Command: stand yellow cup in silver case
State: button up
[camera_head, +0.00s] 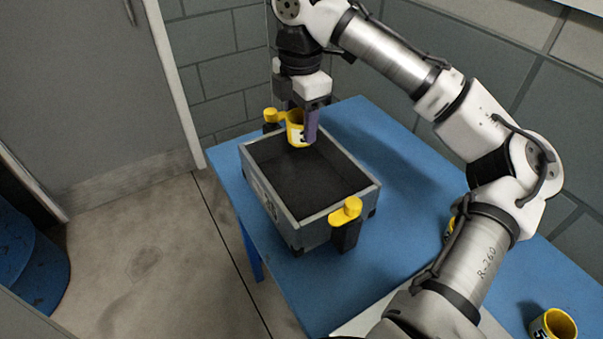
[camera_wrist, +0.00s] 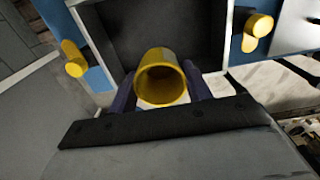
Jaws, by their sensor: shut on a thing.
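The yellow cup (camera_head: 296,129), with a white label and dark marking, is held in my gripper (camera_head: 303,122) above the back part of the silver case. It looks upright. In the wrist view the yellow cup (camera_wrist: 161,80) shows its open mouth between the two fingers of my gripper (camera_wrist: 160,92). The silver case (camera_head: 325,217) is an open grey box with a dark inside and yellow-topped handles, standing on the blue table. Its inside looks empty. In the wrist view the silver case (camera_wrist: 100,45) lies beyond the cup.
The blue table (camera_head: 400,180) has free room right of the case. Another yellow cup (camera_head: 553,325) stands at the lower right. A yellow thing (camera_head: 450,226) is partly hidden behind my arm. A grey block wall (camera_head: 225,70) runs behind the table.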

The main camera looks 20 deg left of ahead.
notch_tip(320, 180, down, 14)
jog(key=shift+r+p, duration=0.2)
jog(key=shift+p, duration=0.2)
jog(key=shift+f, duration=0.1)
jog(key=o, duration=1)
notch_tip(320, 180, up, 12)
jog(key=shift+r+b, duration=0.15)
jog(key=shift+b, duration=0.5)
